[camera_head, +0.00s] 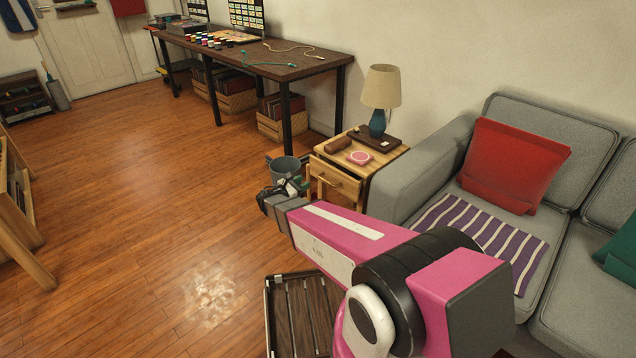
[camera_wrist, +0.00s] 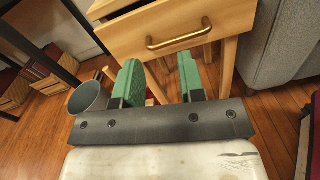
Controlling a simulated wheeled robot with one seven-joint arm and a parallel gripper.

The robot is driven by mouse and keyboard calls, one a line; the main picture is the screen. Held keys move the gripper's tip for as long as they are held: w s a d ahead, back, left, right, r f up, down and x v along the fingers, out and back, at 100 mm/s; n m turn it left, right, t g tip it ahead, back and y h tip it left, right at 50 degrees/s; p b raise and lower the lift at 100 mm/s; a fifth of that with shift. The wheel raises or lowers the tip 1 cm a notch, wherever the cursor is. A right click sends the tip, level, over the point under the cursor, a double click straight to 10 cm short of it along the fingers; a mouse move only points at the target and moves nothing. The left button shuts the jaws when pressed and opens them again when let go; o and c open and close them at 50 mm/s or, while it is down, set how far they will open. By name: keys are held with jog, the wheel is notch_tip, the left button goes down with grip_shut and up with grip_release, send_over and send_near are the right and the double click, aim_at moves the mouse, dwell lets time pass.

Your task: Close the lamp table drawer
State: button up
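The lamp table (camera_head: 382,160) is a light wooden side table beside the sofa. Its drawer (camera_head: 335,178) is pulled out part way, and its front with a curved brass handle (camera_wrist: 180,38) fills the upper part of the wrist view. My gripper (camera_wrist: 161,82) is open with two green-padded fingers apart and nothing visible between them. The fingers point toward the drawer front, just below the handle in the wrist view; I cannot tell whether they touch it. In the head view my gripper (camera_head: 284,192) is in front and left of the drawer.
A grey bucket (camera_wrist: 88,98) is on the floor left of the table. The grey sofa (camera_head: 425,168) stands close on the right. Open wooden floor (camera_head: 150,190) lies to the left.

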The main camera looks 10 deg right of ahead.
aim_at(327, 182)
jog(key=w+d+f+m+g, duration=0.1)
jog(key=d+m+g, duration=0.1)
jog(key=d+m, duration=0.2)
jog(key=w+d+f+m+g, duration=0.2)
jog(key=d+m, duration=0.2)
jog(key=m, duration=0.5)
jog(key=w+d+f+m+g, duration=0.1)
jog(key=d+m+g, duration=0.1)
jog(key=m, duration=0.4)
jog(key=shift+x, duration=1)
jog(key=shift+w+f, duration=0.1)
jog(key=shift+f, duration=0.1)
jog(key=shift+c, duration=0.4)
